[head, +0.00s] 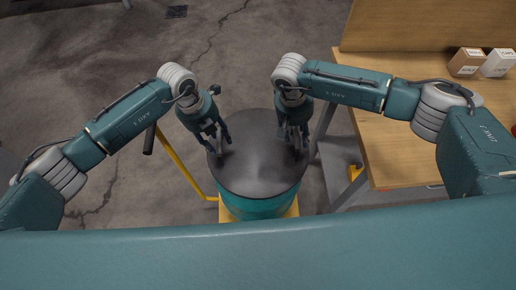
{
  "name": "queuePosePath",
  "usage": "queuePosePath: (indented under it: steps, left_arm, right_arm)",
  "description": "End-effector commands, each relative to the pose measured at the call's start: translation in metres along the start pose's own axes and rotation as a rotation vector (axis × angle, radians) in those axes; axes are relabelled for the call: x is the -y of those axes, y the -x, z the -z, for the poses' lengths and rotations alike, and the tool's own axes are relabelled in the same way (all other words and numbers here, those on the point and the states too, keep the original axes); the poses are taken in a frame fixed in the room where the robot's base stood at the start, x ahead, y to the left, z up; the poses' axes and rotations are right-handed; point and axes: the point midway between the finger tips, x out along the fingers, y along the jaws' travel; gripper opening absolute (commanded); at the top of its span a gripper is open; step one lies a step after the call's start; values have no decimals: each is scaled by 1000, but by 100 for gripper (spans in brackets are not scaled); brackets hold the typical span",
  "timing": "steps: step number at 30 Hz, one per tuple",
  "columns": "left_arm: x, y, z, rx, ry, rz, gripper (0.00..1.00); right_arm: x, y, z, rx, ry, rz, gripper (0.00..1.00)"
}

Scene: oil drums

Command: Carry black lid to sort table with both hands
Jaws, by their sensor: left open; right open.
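The black lid (258,165) lies flat on top of a teal oil drum (262,207) in the middle of the head view. My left gripper (219,146) is open above the lid's left edge, fingers pointing down. My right gripper (296,143) is open at the lid's right edge, fingers pointing down. Whether the fingertips touch the lid I cannot tell. The wooden table (402,152) at the right is possibly the sort table; my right arm covers part of it.
A brown box (465,62) and a white box (497,63) stand at the table's far right. The drum rests on a yellow base with a yellow bar (181,164) to its left. Concrete floor (110,60) at the back left is mostly clear.

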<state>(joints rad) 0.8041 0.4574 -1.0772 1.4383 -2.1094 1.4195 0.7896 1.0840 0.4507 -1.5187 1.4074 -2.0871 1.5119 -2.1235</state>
Motion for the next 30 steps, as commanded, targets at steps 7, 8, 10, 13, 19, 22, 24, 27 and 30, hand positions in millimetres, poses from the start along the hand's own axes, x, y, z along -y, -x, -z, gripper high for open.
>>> queuePosePath:
  steps: [7, 8, 10, 13, 19, 22, 24, 27, 30]
  left_arm:
    - [0, -7, 0, 1, -1, 0, 41]
    - [0, -7, 0, 1, -1, 0, 41]
    - [0, -7, 0, 1, -1, 0, 41]
    - [0, -7, 0, 1, -1, 0, 35]
    - [0, -7, 0, 1, 0, 0, 0]
    - [0, -7, 0, 1, -1, 0, 0]
    - [0, -7, 0, 1, -1, 1, 0]
    - [0, -7, 0, 1, -1, 1, 0]
    - [1, -5, -1, 3, -1, 2, 0]
  right_arm:
    - [0, -7, 0, -2, 0, 0, 42]
    - [0, -7, 0, -2, 0, 0, 42]
    - [0, -7, 0, -1, 0, 0, 42]
    - [0, -7, 0, -1, 0, 0, 36]
    - [0, -7, 0, -1, 1, 0, 0]
    - [0, -7, 0, -1, 1, 1, 0]
    - [0, -7, 0, -1, 1, 1, 0]
    - [1, -7, 0, -1, 1, 1, 0]
    - [1, -5, 1, -2, 1, 2, 0]
